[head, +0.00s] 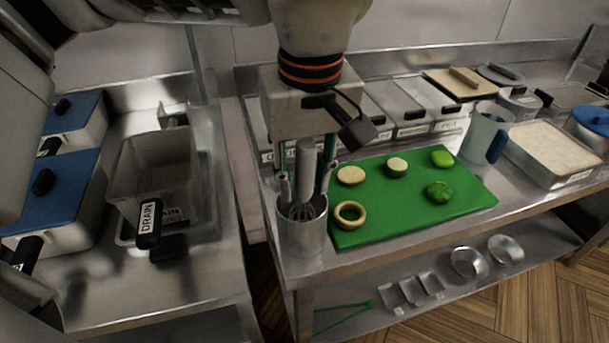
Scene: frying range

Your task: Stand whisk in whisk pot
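The whisk (305,160) stands nearly upright, with its grey handle up and its wire end inside the metal whisk pot (302,238). The pot stands at the front left corner of the right-hand counter, beside the green board. My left gripper (306,184) points down from above, with one finger on each side of the whisk handle near the pot's rim. A small gap shows between each finger and the handle, so it looks open around the whisk. The lower wires are hidden by the pot wall. My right gripper is not in view.
A green board (400,215) with cut vegetables and a ring lies right of the pot. A jug (482,132) and a pale-filled tray (555,152) stand further right. Lidded containers (408,117) line the back. A drain basket (150,180) sits on the left counter.

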